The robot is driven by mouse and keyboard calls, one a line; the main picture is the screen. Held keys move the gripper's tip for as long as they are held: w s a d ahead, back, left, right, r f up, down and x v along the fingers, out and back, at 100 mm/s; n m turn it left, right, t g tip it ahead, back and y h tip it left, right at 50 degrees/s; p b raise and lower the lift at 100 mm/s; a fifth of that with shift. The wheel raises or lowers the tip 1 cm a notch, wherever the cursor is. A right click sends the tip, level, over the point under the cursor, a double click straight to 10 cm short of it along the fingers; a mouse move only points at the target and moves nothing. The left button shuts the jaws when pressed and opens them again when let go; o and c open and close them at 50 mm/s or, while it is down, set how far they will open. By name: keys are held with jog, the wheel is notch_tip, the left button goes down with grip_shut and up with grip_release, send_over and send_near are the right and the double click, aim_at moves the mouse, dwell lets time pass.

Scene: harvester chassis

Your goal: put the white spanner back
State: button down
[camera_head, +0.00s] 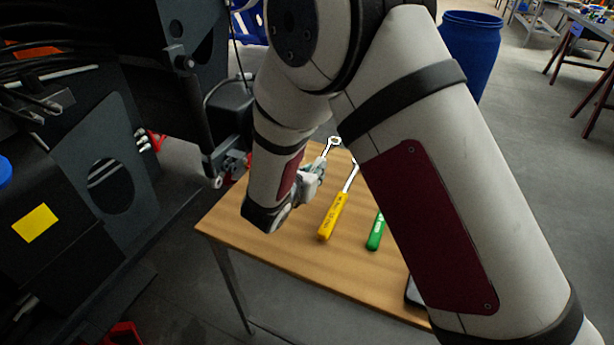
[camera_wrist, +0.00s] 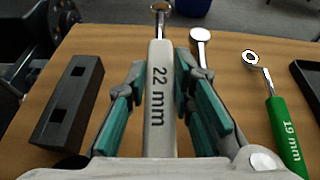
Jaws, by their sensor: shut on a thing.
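The white spanner (camera_wrist: 159,95), marked 22 mm, lies lengthwise between the fingers of my gripper (camera_wrist: 163,75) in the wrist view. My gripper is shut on its white handle, and its silver ring end points away from me. In the head view my gripper (camera_head: 313,178) is over the left part of the table, partly hidden by my arm. The spanner's ring end (camera_head: 334,142) shows beyond it near the table's far edge. I cannot tell whether the spanner touches the table.
On the wooden table (camera_head: 285,250), a yellow-handled spanner (camera_head: 333,216) and a green one (camera_head: 376,232), marked 19 mm, lie to the right. A dark block with square holes (camera_wrist: 70,100) lies left of my gripper. The dark harvester chassis (camera_head: 70,230) stands left of the table.

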jog(key=shift+s+a+r, duration=0.1)
jog(key=shift+a+r, duration=0.05)
jog(key=shift+a, duration=0.3)
jog(key=shift+s+a+r, duration=0.1)
jog(key=shift+a+r, duration=0.05)
jog(key=shift+a, duration=0.3)
jog(key=shift+r+b, duration=0.1)
jog(key=shift+b, duration=0.2)
notch_tip(320, 180, down, 8)
jog(key=b, duration=0.7)
jog(key=c, duration=1.3)
grip_release()
jog(key=v, duration=1.2)
jog(key=shift+s+d, duration=0.1)
jog(key=shift+d, duration=0.1)
